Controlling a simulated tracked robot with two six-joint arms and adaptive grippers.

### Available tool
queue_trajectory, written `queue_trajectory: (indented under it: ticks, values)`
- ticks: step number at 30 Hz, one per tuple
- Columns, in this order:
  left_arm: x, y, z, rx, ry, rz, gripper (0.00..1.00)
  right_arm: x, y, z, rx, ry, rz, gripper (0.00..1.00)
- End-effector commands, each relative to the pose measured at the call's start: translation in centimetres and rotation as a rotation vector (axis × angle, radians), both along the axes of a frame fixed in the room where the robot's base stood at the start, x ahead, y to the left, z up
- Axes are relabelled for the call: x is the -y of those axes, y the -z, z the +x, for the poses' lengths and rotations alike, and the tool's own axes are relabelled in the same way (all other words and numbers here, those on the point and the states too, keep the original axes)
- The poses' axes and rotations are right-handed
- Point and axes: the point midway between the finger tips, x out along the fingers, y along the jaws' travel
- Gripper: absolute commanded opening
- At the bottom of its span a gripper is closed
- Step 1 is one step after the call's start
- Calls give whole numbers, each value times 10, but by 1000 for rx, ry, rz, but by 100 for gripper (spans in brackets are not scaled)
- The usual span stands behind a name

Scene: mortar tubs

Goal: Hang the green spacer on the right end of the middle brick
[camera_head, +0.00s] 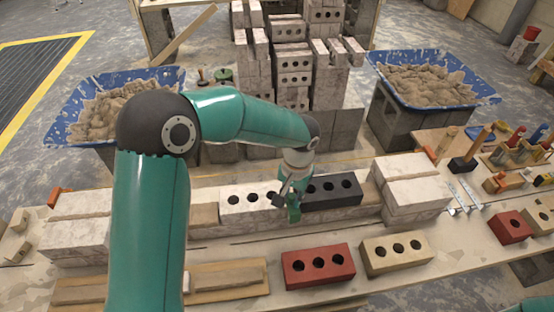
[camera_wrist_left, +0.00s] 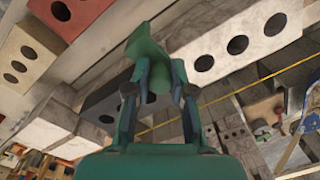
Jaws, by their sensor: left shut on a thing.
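The green spacer (camera_head: 294,212) is held by my left gripper (camera_head: 287,192), which is shut on it. It also shows between the fingers in the left wrist view (camera_wrist_left: 148,52). It is over the joint between the white three-hole brick (camera_head: 235,203) and the dark three-hole brick (camera_head: 345,192) in the wall row. The white brick's right end is partly hidden by the gripper. In the left wrist view the white brick (camera_wrist_left: 220,48) lies to the right and the dark brick (camera_wrist_left: 103,105) to the left. I cannot tell whether the spacer touches either brick. My right gripper is not in view.
A red brick (camera_head: 318,267) and a tan brick (camera_head: 397,255) lie in front of the wall. White block stacks (camera_head: 412,185) stand at its ends. Blue mortar tubs (camera_head: 425,85) stand behind. Tools (camera_head: 468,160) lie at the right.

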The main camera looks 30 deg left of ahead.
Motion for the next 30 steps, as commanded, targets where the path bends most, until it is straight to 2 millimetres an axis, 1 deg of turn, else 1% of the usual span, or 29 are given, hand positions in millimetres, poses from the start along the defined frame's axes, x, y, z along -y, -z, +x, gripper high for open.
queue_trajectory:
  ticks: [2, 5, 8, 15, 19, 21, 24, 30]
  values:
    - [-2, -3, 2, 1, -37, -1, 0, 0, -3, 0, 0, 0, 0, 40]
    - [-8, -10, 6, 4, -156, -3, 0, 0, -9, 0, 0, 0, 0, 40]
    - [-17, -19, 13, 5, -360, -6, 0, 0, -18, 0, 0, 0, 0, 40]
    - [-45, -45, 31, 7, -982, -7, 0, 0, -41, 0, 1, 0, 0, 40]
    - [-57, -54, 38, 4, -1248, -4, 0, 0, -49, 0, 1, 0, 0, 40]
    - [-61, -56, 40, 4, -1344, -1, 0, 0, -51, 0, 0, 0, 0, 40]
    - [-65, -57, 41, 3, -1423, 1, 0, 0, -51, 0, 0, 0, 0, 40]
    - [-66, -47, 41, 2, -1447, 2, 0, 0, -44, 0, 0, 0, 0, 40]
